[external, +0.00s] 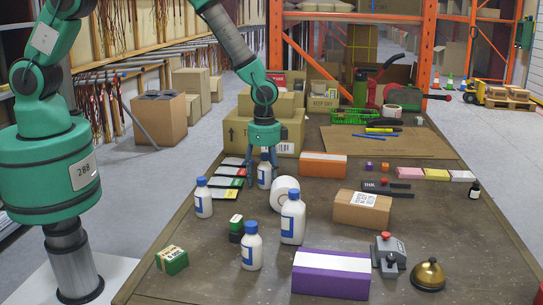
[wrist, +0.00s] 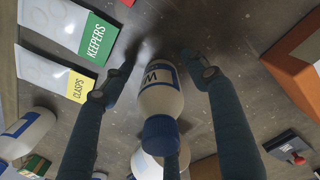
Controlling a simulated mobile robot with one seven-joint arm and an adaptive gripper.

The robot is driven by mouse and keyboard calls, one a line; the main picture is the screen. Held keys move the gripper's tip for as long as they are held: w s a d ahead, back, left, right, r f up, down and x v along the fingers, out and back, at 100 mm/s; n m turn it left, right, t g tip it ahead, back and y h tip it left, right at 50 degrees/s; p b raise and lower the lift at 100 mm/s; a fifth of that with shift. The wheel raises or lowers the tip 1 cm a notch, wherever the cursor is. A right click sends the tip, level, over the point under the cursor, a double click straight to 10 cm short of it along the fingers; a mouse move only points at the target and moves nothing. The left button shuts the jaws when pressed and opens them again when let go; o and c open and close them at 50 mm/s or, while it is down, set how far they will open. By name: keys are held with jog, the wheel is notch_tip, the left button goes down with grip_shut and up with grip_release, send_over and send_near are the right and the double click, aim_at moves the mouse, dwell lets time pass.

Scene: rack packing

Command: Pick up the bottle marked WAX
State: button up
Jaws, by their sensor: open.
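A white bottle with a blue cap and a blue-edged label stands on the table between the fingers of my gripper (external: 262,178) in the external view. In the wrist view the same bottle (wrist: 160,98) shows a large dark letter that looks like W; the rest of its label is turned away. My gripper (wrist: 161,75) is open, with its fingers on both sides of this bottle and gaps visible between them. Three similar blue-capped bottles stand nearer the camera: one at left (external: 203,200), one at front (external: 251,248) and a larger one (external: 292,218). Their markings cannot be read.
A white roll (external: 284,193) stands close to the right of the gripper. Label cards, including KEEPERS (wrist: 96,38) and CLASPS (wrist: 78,88), lie to its left. An orange box (external: 323,166) is behind right. A cardboard box (external: 362,211), purple box (external: 330,280) and bell (external: 428,275) are further right.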

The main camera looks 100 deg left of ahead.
aim_at(263, 159)
jog(key=c, duration=1.3)
jog(key=shift+r, duration=0.1)
jog(key=shift+r, duration=0.85)
jog(key=shift+s+r+p, duration=0.2)
jog(key=shift+r+p, duration=0.2)
jog(key=shift+r, duration=0.55)
jog(key=s+d, duration=0.1)
jog(key=s, duration=0.4)
jog(key=s+d+p, duration=0.1)
jog(key=s, duration=0.4)
jog(key=s+d+r, duration=0.1)
jog(key=s, duration=0.4)
jog(key=shift+s+r, duration=0.1)
jog(key=shift+s, duration=0.1)
